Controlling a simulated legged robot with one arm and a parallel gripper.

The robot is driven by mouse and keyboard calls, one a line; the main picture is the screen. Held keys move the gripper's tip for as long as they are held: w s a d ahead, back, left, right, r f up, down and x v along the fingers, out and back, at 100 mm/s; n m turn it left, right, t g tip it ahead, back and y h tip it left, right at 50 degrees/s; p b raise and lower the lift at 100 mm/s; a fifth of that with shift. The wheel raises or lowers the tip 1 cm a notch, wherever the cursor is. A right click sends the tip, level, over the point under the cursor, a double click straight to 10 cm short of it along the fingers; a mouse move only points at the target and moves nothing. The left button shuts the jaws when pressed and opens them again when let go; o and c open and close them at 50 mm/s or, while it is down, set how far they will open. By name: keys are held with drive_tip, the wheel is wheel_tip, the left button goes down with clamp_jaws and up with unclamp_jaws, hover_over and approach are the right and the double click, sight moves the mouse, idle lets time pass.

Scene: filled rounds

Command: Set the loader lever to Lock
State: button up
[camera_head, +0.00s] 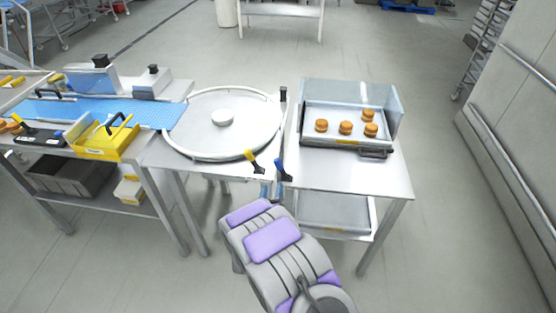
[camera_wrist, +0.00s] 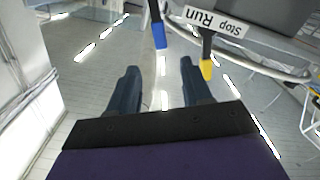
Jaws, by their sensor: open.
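Two levers stand at the front edge of the round table: one with a yellow grip (camera_head: 252,160) and one with a blue grip (camera_head: 282,170). In the wrist view the blue-gripped lever (camera_wrist: 159,35) is at the top middle and the yellow-gripped lever (camera_wrist: 206,68) is right of it, by a plate reading Stop and Run (camera_wrist: 215,20). No Lock marking is readable, so I cannot tell which is the loader lever. My gripper (camera_head: 271,190) is open and empty, just below the levers. In the wrist view its fingers (camera_wrist: 159,88) are apart, with the blue grip beyond them.
The round table (camera_head: 255,115) has a raised rim and a white hub. A tray (camera_head: 340,111) with several buns stands on the right table (camera_head: 385,180). A blue belt (camera_head: 150,112) and yellow bin (camera_head: 105,140) are left. The floor in front is clear.

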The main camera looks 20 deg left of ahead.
sight(277, 165)
drive_tip(key=b+x, duration=0.2)
drive_tip(key=x, duration=1.1)
drive_tip(key=shift+w+a+f+b, duration=0.1)
drive_tip(key=shift+w+a+b, duration=0.05)
drive_tip(key=shift+w+b, duration=0.2)
drive_tip(key=shift+w, duration=0.6)
drive_tip(key=shift+w+a, duration=0.3)
drive_tip(key=shift+a, duration=0.15)
drive_tip(key=shift+d, duration=0.2)
drive_tip(key=c, duration=0.4)
clamp_jaws()
